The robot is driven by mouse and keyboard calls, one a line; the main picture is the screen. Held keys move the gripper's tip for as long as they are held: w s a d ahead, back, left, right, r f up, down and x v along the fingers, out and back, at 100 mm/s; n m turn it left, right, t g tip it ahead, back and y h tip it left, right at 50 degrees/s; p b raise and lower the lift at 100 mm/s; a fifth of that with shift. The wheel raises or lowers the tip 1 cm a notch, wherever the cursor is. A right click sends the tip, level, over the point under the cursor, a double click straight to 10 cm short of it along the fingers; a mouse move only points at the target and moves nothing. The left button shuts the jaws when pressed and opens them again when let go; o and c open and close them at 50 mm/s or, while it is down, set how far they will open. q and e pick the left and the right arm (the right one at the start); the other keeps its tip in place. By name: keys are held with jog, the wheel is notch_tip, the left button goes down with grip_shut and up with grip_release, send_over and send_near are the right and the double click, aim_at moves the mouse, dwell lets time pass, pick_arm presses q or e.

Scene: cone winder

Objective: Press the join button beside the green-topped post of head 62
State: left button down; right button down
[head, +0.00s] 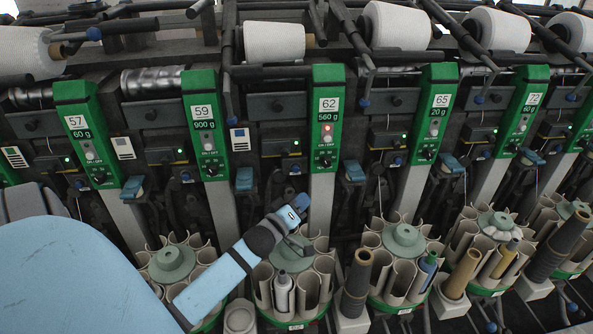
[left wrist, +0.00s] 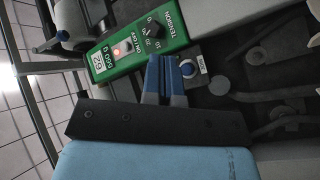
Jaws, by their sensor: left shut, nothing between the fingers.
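The green-topped post of head 62 (head: 326,110) stands in the middle of the head view, with its lit on/off button and tension knob. The left wrist view shows its green panel (left wrist: 140,48) turned on its side. My left gripper (head: 299,202) is shut and empty, below and slightly left of the panel in the head view. Its blue fingertips (left wrist: 163,62) appear close beside the button in the left wrist view; contact cannot be told. My right gripper is out of view.
Posts 59 (head: 205,120) and 65 (head: 436,110) flank head 62. A round carousel of tubes (head: 318,280) lies below my left forearm. White yarn cones (head: 275,42) and dark bars run above. A grey lever (left wrist: 225,86) sits near the button.

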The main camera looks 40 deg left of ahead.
aim_at(296, 169)
pick_arm(q)
jog(key=w+a+b, duration=0.1)
jog(key=w+a, duration=0.4)
jog(key=a, duration=0.1)
jog(key=shift+w+a+b, duration=0.25)
jog(key=shift+a+b, duration=0.05)
jog(key=shift+a, duration=0.1)
dwell(0.3)
dwell(1.6)
jog(key=shift+w+a+p, duration=0.25)
jog(key=shift+a+p, duration=0.05)
